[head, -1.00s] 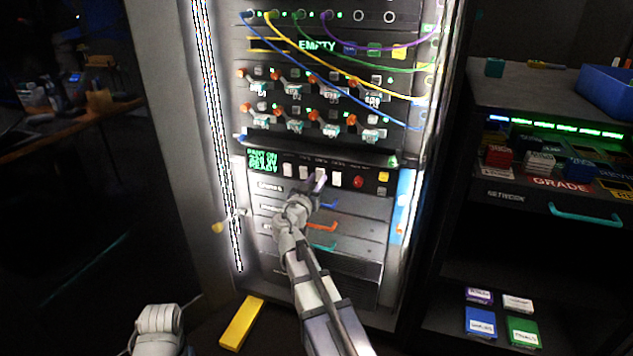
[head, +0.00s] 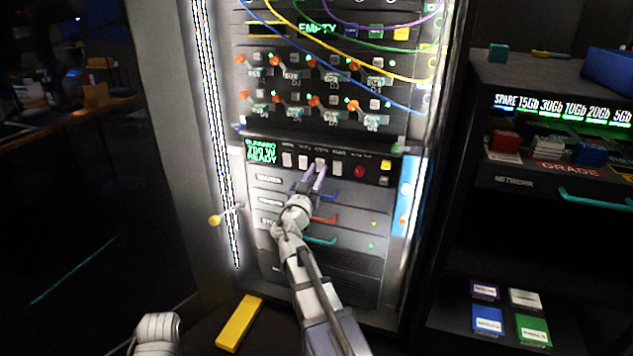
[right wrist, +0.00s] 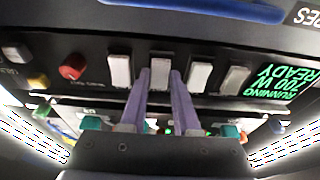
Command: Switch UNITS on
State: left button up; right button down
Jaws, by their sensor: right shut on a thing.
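A black control strip (head: 346,155) on the rack carries a row of several white rocker switches. Its green display (head: 262,151) reads RUNNING, 700 W, READY. My right gripper (head: 317,174) is at the third switch from the left (head: 320,162). In the right wrist view, turned upside down, the two purple fingers (right wrist: 160,78) stand on either side of that switch (right wrist: 158,66) and are shut on it. The labels by the switches are too small to read, so I cannot tell which is UNITS. My left gripper is not in view.
Below are drawers with blue, red (head: 323,220) and teal handles. Knobs and cables fill the rack above. A dark shelf unit (head: 480,222) stands to the right.

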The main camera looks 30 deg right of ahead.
dwell(0.3)
jog(key=c, duration=0.6)
grip_release()
jog(key=shift+c, duration=0.2)
jog(key=b+v, duration=0.2)
jog(key=v, duration=0.6)
jog(key=shift+d, duration=0.1)
